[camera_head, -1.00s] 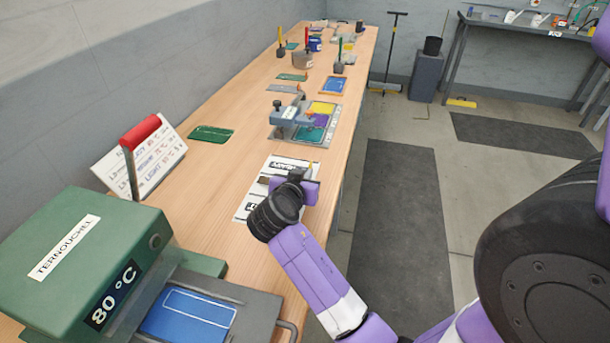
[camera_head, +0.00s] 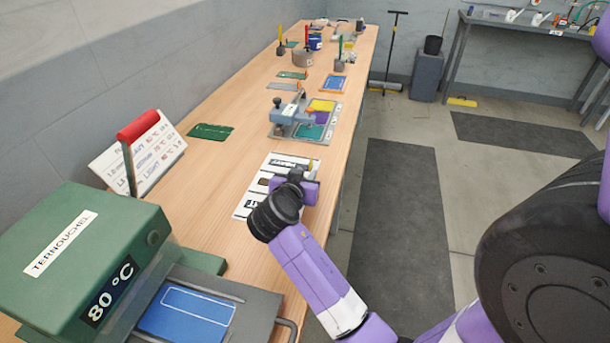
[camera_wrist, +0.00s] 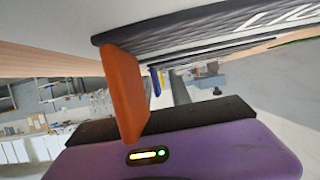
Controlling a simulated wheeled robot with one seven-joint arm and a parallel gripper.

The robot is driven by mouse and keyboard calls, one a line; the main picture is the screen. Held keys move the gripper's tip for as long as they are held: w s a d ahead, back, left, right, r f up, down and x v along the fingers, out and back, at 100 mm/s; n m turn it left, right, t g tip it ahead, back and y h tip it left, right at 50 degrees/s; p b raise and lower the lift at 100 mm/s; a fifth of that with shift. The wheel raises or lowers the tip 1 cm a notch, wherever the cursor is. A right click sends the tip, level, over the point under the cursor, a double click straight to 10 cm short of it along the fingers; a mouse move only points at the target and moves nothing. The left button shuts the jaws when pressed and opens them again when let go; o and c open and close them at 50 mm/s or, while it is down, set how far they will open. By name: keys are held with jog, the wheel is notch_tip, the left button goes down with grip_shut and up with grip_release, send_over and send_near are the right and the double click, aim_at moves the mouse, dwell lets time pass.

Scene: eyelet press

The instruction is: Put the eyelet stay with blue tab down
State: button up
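My gripper (camera_head: 304,182) is low over the front edge of the bench, at the white printed sheet (camera_head: 252,196) with black labels. No eyelet stay can be made out clearly in the head view, where my wrist hides part of the sheet.
A green press (camera_head: 85,255) reading 80 °C stands at the near left, with a blue panel (camera_head: 185,318) on its bed. Beyond the sheet stands a grey clamp fixture (camera_head: 291,113) with coloured pads. A green card (camera_head: 210,132) lies left. Bare wood separates them.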

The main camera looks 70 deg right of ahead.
jog(key=shift+r, duration=0.2)
jog(key=v, duration=1.2)
jog(key=shift+r, duration=0.4)
